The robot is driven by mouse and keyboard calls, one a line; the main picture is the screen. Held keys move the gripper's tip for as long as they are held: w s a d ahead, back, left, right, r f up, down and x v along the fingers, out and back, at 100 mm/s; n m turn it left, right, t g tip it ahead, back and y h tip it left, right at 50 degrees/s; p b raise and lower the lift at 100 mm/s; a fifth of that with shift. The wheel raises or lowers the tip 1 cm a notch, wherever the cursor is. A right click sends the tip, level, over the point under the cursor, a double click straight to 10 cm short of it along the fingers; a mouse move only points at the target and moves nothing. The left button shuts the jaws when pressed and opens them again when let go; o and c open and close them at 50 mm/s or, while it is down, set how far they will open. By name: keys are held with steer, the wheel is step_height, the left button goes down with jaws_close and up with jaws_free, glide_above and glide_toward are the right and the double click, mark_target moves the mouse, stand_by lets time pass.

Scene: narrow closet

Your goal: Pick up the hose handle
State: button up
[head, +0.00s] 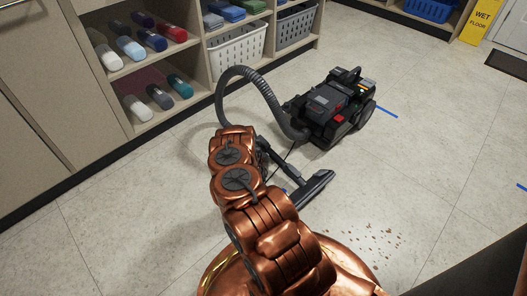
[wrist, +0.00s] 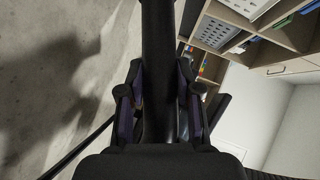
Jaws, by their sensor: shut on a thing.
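The hose handle (wrist: 158,35) is a dark tube running down the middle of the wrist view. My gripper (wrist: 160,98) is shut on it, with one finger on each side of the tube. In the head view my copper arm hides the grip and most of the handle. The ribbed grey hose (head: 262,84) arches from behind my wrist to the black vacuum cleaner (head: 329,108), which stands on the floor. The dark floor nozzle (head: 308,190) shows just right of my arm.
A shelf unit (head: 200,85) with bottles, folded cloths and baskets (head: 237,54) stands along the back left. Brown crumbs (head: 375,237) lie on the floor at the lower right. A yellow wet floor sign (head: 482,20) is at the far right. Floor right of the vacuum is mostly clear.

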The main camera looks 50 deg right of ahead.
mark_target(284, 164)
jaws_close()
steer(key=shift+r+p, duration=1.25)
steer(key=shift+r, duration=0.75)
steer(key=s+p, duration=0.2)
steer(key=s, duration=0.3)
steer(key=s+p, duration=0.2)
steer(key=s, duration=0.3)
steer(key=s+r+p, duration=0.1)
steer(key=s+p, duration=0.1)
steer(key=s, duration=0.4)
steer(key=shift+a, duration=0.3)
steer(key=shift+o, duration=0.6)
jaws_free()
jaws_close()
